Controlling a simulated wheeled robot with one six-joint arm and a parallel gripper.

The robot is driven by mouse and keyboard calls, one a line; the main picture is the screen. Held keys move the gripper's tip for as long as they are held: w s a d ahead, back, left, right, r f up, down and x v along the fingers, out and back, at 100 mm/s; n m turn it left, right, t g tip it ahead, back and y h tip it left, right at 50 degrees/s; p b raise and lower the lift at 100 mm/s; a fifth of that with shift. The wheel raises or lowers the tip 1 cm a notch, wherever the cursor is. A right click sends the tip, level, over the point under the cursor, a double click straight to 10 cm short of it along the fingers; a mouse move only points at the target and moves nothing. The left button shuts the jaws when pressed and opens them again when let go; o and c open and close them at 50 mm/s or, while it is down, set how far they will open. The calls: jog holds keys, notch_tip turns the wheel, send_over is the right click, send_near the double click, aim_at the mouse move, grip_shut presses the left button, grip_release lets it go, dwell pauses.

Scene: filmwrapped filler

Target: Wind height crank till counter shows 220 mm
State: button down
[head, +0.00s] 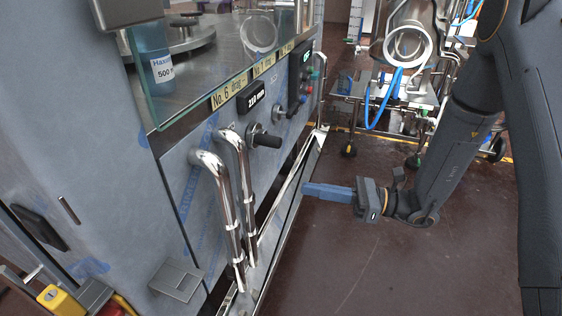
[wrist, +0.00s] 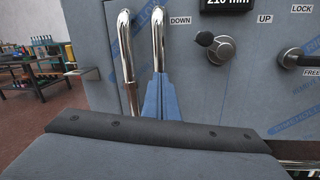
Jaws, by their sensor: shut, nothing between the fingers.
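The height crank (head: 264,138) is a small round hub with a dark knob on the steel front panel. In the wrist view the crank (wrist: 222,49) has its black knob at the upper left of the hub, between the labels DOWN and UP. The counter (head: 251,97) is a black display above the crank; it seems to read about 210 mm, and its top is cut off in the wrist view (wrist: 228,3). My gripper (head: 305,190) has blue fingers, shut and empty. It is in front of the panel, lower than the crank and apart from it.
Two bent chrome pipes (head: 226,195) stand out from the panel left of the crank. A LOCK/FREE lever (wrist: 300,54) sits right of it. A glass guard (head: 215,60) overhangs above. Open floor (head: 375,265) lies right of the machine.

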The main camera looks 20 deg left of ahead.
aim_at(269, 139)
jog(key=w+a+f+m+t+y, duration=0.1)
jog(key=w+f+m+t+y, duration=0.1)
jog(key=w+f+m+t, duration=0.25)
jog(key=w+a+r, duration=0.3)
jog(key=a+r, duration=0.3)
jog(key=a, duration=0.3)
jog(key=shift+a+r, duration=0.3)
jog(key=shift+r, duration=0.05)
jog(key=shift+w, duration=0.1)
